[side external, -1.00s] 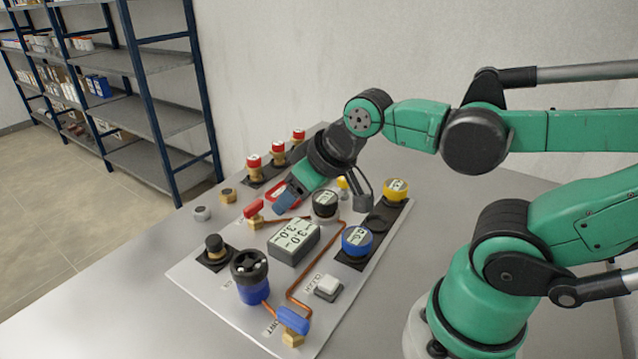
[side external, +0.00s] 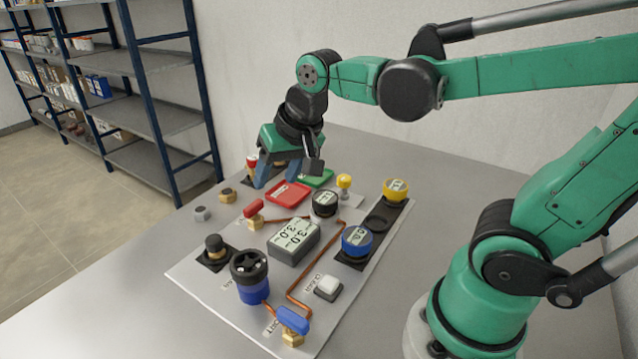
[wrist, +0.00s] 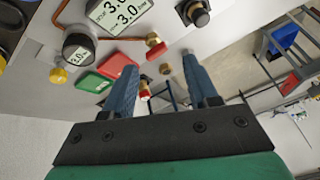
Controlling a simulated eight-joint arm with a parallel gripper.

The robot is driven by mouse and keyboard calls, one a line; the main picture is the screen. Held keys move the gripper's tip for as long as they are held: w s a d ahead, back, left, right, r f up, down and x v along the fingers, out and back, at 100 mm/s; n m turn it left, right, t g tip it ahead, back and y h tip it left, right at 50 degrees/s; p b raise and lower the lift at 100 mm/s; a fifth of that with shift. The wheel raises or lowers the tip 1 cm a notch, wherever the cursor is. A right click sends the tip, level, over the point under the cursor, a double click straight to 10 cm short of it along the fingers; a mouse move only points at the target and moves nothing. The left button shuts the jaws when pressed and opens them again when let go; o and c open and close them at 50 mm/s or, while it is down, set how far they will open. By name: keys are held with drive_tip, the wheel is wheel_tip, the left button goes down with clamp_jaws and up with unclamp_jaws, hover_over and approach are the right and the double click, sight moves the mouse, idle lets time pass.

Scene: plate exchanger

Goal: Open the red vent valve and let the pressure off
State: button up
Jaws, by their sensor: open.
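The red vent valve (side external: 253,208) is a red lever handle on a brass body, at the left of the panel where a copper pipe ends. Its handle appears to lie across the pipe. In the wrist view the red handle (wrist: 156,50) shows beyond my fingertips. My gripper (side external: 277,179) is open and empty, pointing down above the far end of the panel, behind the valve and apart from it. In the wrist view my gripper (wrist: 163,66) has its two blue fingers spread. The display (side external: 293,238) reads 3.0 on both lines.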

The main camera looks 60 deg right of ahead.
sight(253, 204)
drive_tip(key=w+d+f+m+g, duration=0.1)
drive_tip(key=w+m, duration=0.2)
drive_tip(key=m, duration=0.1)
drive_tip(key=w+d+f+m+g, duration=0.1)
drive_tip(key=w+f+m+g, duration=0.1)
drive_tip(key=w+m, duration=0.1)
drive_tip(key=w+d+f+m+g, duration=0.1)
drive_tip(key=w+f+m+g, duration=0.1)
drive_tip(key=m, duration=0.3)
drive_tip(key=shift+w+d+f, duration=0.1)
drive_tip(key=shift+w+d, duration=0.05)
drive_tip(key=shift+w, duration=0.3)
drive_tip(key=shift+w+d+f, duration=0.1)
drive_tip(key=shift+w, duration=0.35)
drive_tip(key=shift+w+f+m, duration=0.15)
drive_tip(key=shift+f+m, duration=0.35)
drive_tip(key=shift+f, duration=0.05)
wheel_tip(253, 204, down, 5)
drive_tip(key=shift+r, duration=0.1)
clamp_jaws()
